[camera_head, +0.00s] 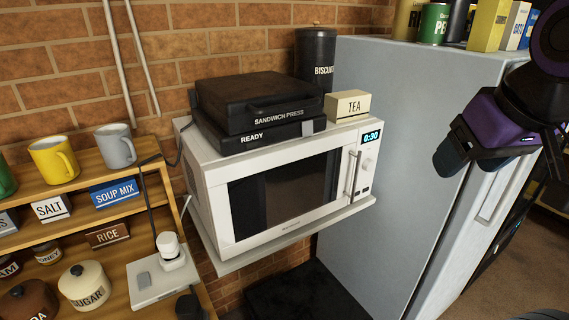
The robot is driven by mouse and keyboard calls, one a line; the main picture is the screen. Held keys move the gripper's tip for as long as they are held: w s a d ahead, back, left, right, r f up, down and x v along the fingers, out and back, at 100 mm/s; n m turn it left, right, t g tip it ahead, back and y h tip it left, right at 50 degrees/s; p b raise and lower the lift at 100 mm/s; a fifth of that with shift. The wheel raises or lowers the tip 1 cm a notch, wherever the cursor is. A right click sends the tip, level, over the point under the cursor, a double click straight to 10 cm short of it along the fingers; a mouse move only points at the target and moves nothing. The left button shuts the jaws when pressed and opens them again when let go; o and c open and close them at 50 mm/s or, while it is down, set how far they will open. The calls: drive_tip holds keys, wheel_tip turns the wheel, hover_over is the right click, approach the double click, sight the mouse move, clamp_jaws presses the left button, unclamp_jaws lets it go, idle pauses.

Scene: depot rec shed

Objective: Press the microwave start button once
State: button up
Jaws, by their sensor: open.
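A white microwave (285,190) sits on a wall shelf (310,233), its dark-windowed door shut. A vertical handle (353,174) is at the door's right edge. The narrow control panel (367,165) at the far right has a lit display (372,136) reading 0:30.
A black sandwich press (250,104), a TEA box (347,104) and a BISCUIT tin (315,57) stand on the microwave. A tall grey fridge (395,85) stands close on the right, its handle sticking out. Shelves with mugs and jars are at left.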

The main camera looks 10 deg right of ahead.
clamp_jaws()
idle(1.5)
